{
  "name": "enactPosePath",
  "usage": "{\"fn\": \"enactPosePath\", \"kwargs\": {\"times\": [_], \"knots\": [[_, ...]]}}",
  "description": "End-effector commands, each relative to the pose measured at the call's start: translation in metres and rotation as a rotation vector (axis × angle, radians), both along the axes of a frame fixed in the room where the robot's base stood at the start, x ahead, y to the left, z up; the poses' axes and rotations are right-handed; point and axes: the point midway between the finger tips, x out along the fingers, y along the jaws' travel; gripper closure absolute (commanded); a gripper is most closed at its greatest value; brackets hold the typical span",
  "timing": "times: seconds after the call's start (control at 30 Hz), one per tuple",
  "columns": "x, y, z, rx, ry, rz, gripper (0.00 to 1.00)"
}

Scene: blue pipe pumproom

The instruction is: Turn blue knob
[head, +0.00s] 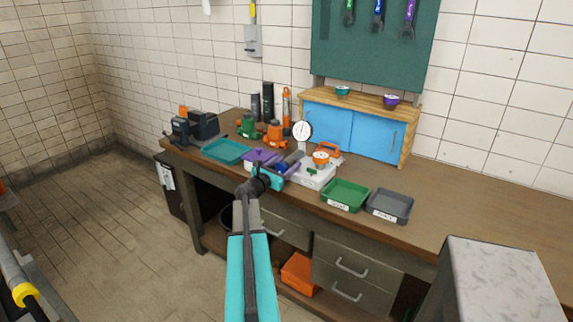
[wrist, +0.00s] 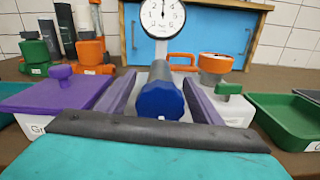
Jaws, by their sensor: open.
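The blue knob (wrist: 160,98) is a faceted cap on the near end of a grey cylinder, in the middle of the wrist view. My gripper (wrist: 161,84) is open, with one purple finger on each side of the knob. A gap shows on both sides, and I cannot tell whether either finger touches it. In the head view, my gripper (head: 279,163) is over the workbench, at the front of the white valve block (head: 314,179). The knob is mostly hidden there. A round white gauge (wrist: 162,16) stands behind the knob.
A purple lidded box (wrist: 55,96) stands close on the left. An orange knob (wrist: 215,64) and a small green handle (wrist: 229,90) are on the right. Green (head: 345,195) and grey (head: 390,205) trays lie further right. The workbench (head: 460,205) is clear beyond them.

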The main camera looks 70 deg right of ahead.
Motion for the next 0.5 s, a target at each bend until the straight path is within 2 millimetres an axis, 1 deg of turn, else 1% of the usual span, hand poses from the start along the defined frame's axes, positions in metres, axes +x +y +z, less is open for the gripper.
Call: {"fn": "enactPosePath", "kwargs": {"times": [0.27, 0.5], "knots": [[0.006, 0.025, -0.001, 0.0, 0.0, 0.001, 0.4], [0.014, 0.054, -0.001, 0.0, 0.0, 0.002, 0.4]]}}
